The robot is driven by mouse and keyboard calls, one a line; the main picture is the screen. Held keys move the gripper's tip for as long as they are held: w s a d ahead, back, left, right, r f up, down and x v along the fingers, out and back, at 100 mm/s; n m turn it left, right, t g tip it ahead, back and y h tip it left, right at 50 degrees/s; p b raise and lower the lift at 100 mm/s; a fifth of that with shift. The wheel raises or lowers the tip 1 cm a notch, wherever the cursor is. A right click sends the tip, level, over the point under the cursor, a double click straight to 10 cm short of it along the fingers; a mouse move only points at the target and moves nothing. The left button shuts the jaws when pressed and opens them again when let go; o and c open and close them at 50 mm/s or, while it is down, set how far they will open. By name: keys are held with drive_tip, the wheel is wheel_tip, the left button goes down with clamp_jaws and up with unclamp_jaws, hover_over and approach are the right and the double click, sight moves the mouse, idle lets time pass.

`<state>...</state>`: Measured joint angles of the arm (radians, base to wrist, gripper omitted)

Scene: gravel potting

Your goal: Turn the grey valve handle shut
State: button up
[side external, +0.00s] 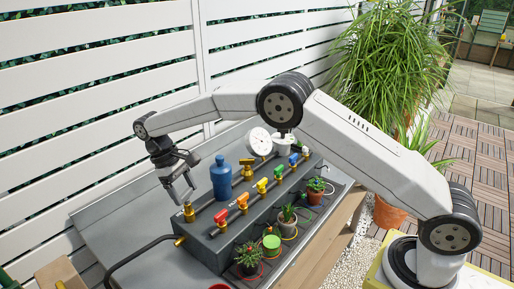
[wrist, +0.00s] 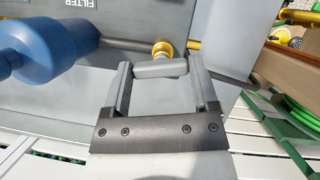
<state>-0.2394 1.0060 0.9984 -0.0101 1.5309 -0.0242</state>
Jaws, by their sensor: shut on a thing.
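The grey valve handle (wrist: 160,69) is a short bar in the wrist view, lying crosswise between my fingertips. It sits in front of a brass valve body (wrist: 162,47) on a pipe. My gripper (wrist: 159,64) is shut on the handle, one finger at each end. In the side external view my gripper (side external: 183,193) points down just above the brass valve (side external: 188,213) at the left end of the grey manifold block. The handle is too small there, and too covered by the fingers, to make out its angle.
A blue filter bottle (side external: 221,178) stands close to the right of my gripper, and shows at left in the wrist view (wrist: 40,50). Several coloured valves, including a red one (side external: 221,217), line the block. A gauge (side external: 259,141) and small potted plants (side external: 248,257) are nearby.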

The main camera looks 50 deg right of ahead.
drive_tip(key=shift+m+y, duration=0.6)
drive_tip(key=shift+m, duration=0.9)
drive_tip(key=o, duration=1.1)
drive_tip(key=shift+r, duration=0.1)
drive_tip(key=shift+v, duration=3.8)
drive_tip(key=shift+w+d, duration=0.1)
